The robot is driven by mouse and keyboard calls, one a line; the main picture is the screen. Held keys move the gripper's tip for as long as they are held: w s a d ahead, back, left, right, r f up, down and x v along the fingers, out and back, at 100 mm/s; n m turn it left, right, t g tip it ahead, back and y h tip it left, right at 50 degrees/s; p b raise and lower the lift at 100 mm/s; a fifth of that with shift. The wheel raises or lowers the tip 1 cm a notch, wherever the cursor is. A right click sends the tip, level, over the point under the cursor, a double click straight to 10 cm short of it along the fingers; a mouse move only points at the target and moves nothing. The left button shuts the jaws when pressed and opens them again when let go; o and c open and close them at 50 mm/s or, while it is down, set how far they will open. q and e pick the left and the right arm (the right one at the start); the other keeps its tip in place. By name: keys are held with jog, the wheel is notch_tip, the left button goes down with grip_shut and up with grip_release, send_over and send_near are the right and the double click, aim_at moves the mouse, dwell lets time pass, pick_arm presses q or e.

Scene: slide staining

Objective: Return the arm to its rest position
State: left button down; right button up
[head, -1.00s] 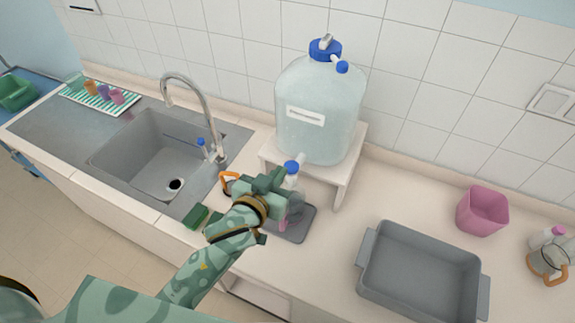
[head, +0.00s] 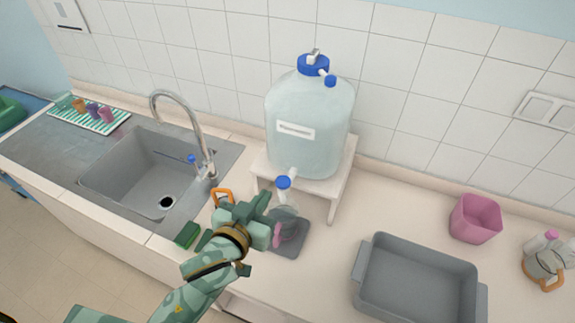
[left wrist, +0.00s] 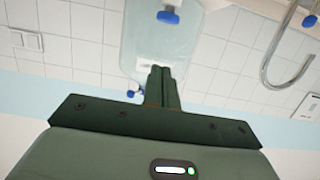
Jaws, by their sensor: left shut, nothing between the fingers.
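My left gripper (head: 262,212) is shut and empty. In the head view it is over the counter, in front of the large water carboy (head: 308,115) on its white stand (head: 345,172). In the left wrist view its closed fingers (left wrist: 161,88) point toward the carboy (left wrist: 160,45). Partly hidden behind the gripper, a clear vessel with a pink part (head: 287,228) is on a grey mat (head: 290,247) below the carboy's blue-capped tap (head: 284,182). My right gripper does not show.
The sink (head: 135,180) and its faucet (head: 190,125) are to the left. A green sponge (head: 187,234) and an orange handle (head: 222,196) are close to my arm. A grey tray (head: 420,283), a pink bin (head: 475,219) and bottles (head: 545,255) are to the right.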

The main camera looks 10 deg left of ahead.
pick_arm(q)
jog(key=s+a+f+m+g+y, duration=0.3)
jog(key=s+a+m+g+y, duration=0.35)
jog(key=s+a, duration=0.9)
jog(key=d+f+n+g+h+b, duration=0.3)
jog(key=f+b, duration=0.8)
jog(key=f, duration=2.6)
jog(key=s+f+n+g+b, duration=0.1)
jog(key=s+f+b, duration=0.4)
jog(key=s+f, duration=0.6)
jog(key=s+f+n+g+b, duration=0.1)
jog(key=s+f+g+b, duration=0.2)
jog(key=s+f+b, duration=0.3)
jog(key=s+f, duration=0.5)
jog(key=f, duration=0.6)
jog(key=shift+h, duration=0.35)
jog(key=shift+w+d, duration=0.1)
